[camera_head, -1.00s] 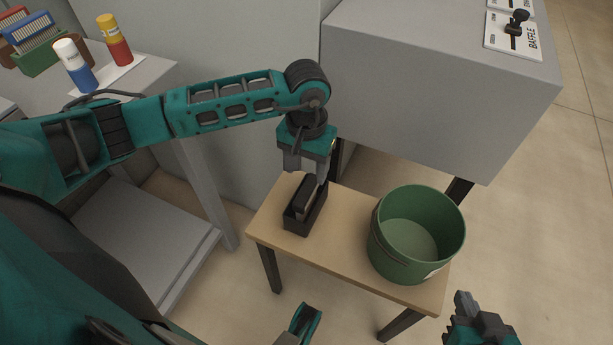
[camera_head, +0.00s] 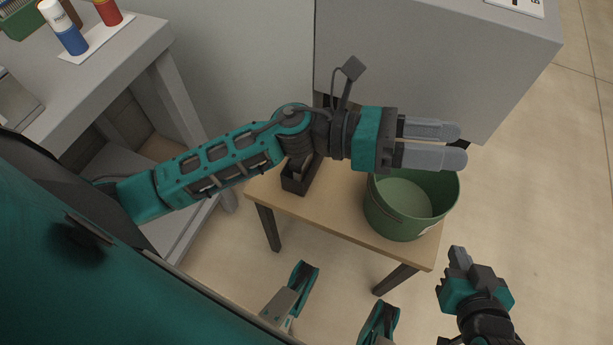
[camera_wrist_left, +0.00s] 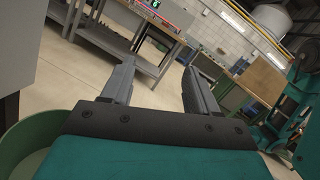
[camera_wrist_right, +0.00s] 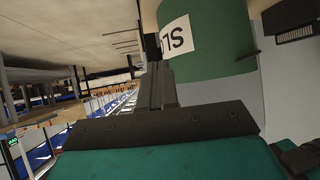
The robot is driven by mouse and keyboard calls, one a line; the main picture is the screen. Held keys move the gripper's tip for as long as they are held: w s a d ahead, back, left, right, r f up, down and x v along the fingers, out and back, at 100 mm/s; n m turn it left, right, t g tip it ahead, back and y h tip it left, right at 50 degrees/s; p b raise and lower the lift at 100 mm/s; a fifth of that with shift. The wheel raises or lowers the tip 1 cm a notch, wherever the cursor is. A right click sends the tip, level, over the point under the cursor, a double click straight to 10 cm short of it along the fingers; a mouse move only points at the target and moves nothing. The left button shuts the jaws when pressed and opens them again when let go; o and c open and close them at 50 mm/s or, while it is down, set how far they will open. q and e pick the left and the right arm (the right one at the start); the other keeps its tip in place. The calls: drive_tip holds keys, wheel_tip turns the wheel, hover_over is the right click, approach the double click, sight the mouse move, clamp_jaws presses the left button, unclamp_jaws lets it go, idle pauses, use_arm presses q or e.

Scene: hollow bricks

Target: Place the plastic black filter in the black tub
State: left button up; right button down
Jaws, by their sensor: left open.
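The small black tub (camera_head: 292,184) stands on the wooden stool, partly covered by my left arm. A dark and greyish piece, likely the black filter (camera_head: 300,171), shows inside the tub; most of it is hidden, so I cannot tell how it sits. My left gripper (camera_head: 458,145) is open and empty, above the green bucket and pointing right. Its two spread fingers show in the left wrist view (camera_wrist_left: 160,85), with nothing between them. My right gripper (camera_head: 460,256) is at the lower right, apart from the stool. Its fingers look together and empty in the right wrist view (camera_wrist_right: 156,85).
A green bucket (camera_head: 385,218) stands on the right of the wooden stool (camera_head: 335,215). A grey cabinet (camera_head: 420,60) is behind it. A grey table (camera_head: 130,70) with a blue-and-white bottle (camera_head: 65,30) is at upper left. The floor at right is clear.

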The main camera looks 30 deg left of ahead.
use_arm(q)
drive_tip(key=w+a+f+n+t+y, duration=0.2)
drive_tip(key=a+f+n+t+y, duration=0.3)
drive_tip(key=n, duration=1)
drive_tip(key=w+a+f+n+t+y, duration=0.25)
drive_tip(key=a+n+t+y, duration=0.4)
drive_tip(key=n, duration=0.95)
drive_tip(key=s+a+f+n+g+y, duration=0.2)
drive_tip(key=s+f+n, duration=0.2)
drive_tip(key=f+n, duration=0.2)
drive_tip(key=s+a+f+n+g+y, duration=0.3)
drive_tip(key=s+f+n, duration=0.1)
drive_tip(key=f+n, duration=0.3)
drive_tip(key=shift+s+f, duration=0.15)
drive_tip(key=shift+s, duration=0.15)
drive_tip(key=shift+g, duration=0.25)
use_arm(e)
drive_tip(key=shift+r, duration=0.1)
